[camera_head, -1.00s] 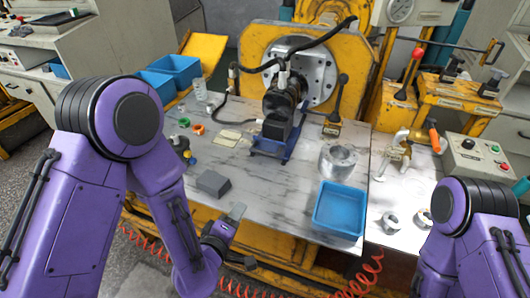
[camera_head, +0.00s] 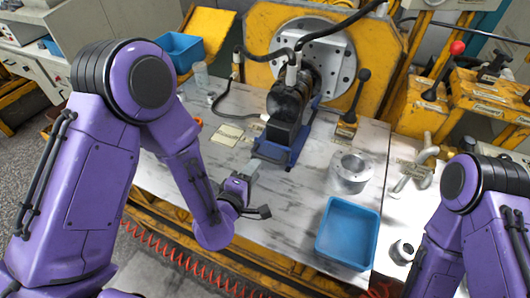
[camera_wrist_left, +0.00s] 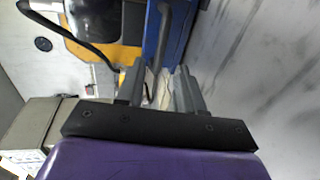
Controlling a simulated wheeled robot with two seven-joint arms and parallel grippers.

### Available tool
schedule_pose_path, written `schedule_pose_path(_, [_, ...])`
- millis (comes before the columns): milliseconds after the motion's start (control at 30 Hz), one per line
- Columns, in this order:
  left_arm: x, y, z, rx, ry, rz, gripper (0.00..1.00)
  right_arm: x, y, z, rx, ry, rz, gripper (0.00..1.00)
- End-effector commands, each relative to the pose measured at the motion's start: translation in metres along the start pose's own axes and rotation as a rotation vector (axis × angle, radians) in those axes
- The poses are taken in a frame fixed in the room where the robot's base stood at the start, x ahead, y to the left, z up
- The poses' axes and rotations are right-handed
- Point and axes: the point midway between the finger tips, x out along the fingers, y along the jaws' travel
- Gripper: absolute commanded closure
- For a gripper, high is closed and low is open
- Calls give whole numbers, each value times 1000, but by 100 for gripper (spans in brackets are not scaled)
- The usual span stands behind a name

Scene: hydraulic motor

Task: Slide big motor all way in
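The big motor (camera_head: 287,108) is a black body on a blue cradle (camera_head: 270,152) on the table. Its far end is up against the round metal flange plate (camera_head: 338,58); whether it is fully seated cannot be told. My left gripper (camera_head: 250,174) is just in front of the cradle's near end, low over the table. In the left wrist view its two grey fingers (camera_wrist_left: 158,75) are apart with nothing held between them. The blue cradle (camera_wrist_left: 153,38) and a dark bar (camera_wrist_left: 178,35) lie beyond the fingertips. My right gripper is out of view; only the right arm shows.
A blue tray (camera_head: 347,232) and a metal ring (camera_head: 352,172) stand right of the cradle. A black-knobbed lever (camera_head: 355,100) rises beside the flange. Black hoses (camera_head: 300,45) arch over the motor. Bare table lies between the cradle and the tray.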

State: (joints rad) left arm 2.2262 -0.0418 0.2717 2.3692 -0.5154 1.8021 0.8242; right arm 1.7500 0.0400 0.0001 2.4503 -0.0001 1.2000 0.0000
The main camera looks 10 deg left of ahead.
Motion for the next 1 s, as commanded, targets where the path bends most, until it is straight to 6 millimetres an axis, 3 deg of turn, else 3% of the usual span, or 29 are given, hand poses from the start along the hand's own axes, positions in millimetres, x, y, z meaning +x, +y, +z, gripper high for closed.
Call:
schedule_pose_path(100, [30,2,2,1,-4,2,63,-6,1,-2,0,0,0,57])
schedule_pose_path(300, [65,1,2,0,-4,1,63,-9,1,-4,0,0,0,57])
schedule_pose_path(667, [74,0,1,1,-2,0,63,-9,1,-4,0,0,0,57])
schedule_pose_path(800, [74,0,1,1,-1,0,100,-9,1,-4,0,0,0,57])
schedule_pose_path(1000, [76,1,-2,-1,5,0,100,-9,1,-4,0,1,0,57])
